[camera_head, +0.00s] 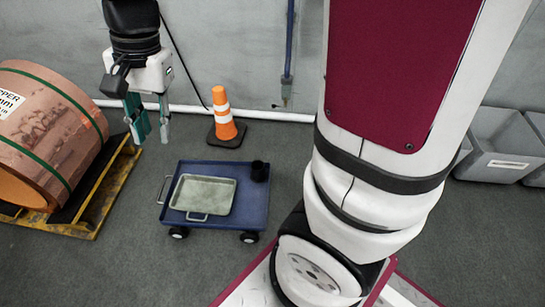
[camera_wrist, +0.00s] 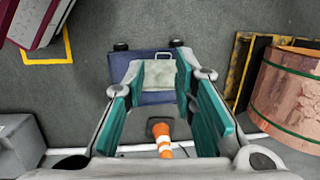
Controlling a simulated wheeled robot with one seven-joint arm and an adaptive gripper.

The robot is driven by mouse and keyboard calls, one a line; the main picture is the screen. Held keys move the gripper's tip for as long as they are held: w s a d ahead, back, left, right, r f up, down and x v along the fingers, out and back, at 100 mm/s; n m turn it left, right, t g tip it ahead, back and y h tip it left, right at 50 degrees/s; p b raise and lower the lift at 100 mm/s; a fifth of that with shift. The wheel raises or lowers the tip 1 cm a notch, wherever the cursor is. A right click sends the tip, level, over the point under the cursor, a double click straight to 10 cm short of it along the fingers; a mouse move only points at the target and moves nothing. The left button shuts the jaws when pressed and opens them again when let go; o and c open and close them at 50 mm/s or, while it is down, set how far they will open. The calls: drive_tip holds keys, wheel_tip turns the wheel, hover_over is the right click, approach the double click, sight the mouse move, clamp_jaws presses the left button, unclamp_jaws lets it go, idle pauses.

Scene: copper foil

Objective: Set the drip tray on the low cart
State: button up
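The drip tray (camera_head: 204,194), grey-green and rectangular with a handle at each end, lies flat on the blue low cart (camera_head: 254,206), left of the deck's middle. In the wrist view the tray (camera_wrist: 158,74) and the cart (camera_wrist: 125,66) show beyond my fingers, with their near parts partly hidden. My gripper (camera_head: 151,125) hangs with its teal fingers pointing down, up and left of the cart in the head view. The fingers are apart with nothing between them, and the gripper is clear of the tray. The wrist view also shows my gripper (camera_wrist: 160,88) spread open.
An orange cone (camera_head: 223,118) stands behind the cart. A large copper roll (camera_head: 45,130) rests on a yellow-edged pallet (camera_head: 100,200) at left. Grey bins (camera_head: 500,145) stand at right.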

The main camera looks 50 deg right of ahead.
drive_tip(key=s+d+r+n, duration=0.1)
drive_tip(key=s+d+n, duration=0.1)
drive_tip(key=s, duration=0.6)
drive_tip(key=s+d+r+n+h, duration=0.1)
drive_tip(key=s+n, duration=0.3)
drive_tip(key=s, duration=0.4)
drive_tip(key=s+d+r+n+h, duration=0.1)
drive_tip(key=s+d+r+n, duration=0.1)
drive_tip(key=s, duration=0.6)
drive_tip(key=shift+d+r+n, duration=0.3)
drive_tip(key=shift+r+n, duration=0.2)
drive_tip(key=shift+n, duration=0.4)
wheel_tip(320, 180, up, 36)
drive_tip(key=t+p, duration=0.4)
drive_tip(key=p, duration=3)
drive_tip(key=shift+d, duration=0.15)
drive_tip(key=shift+r, duration=0.1)
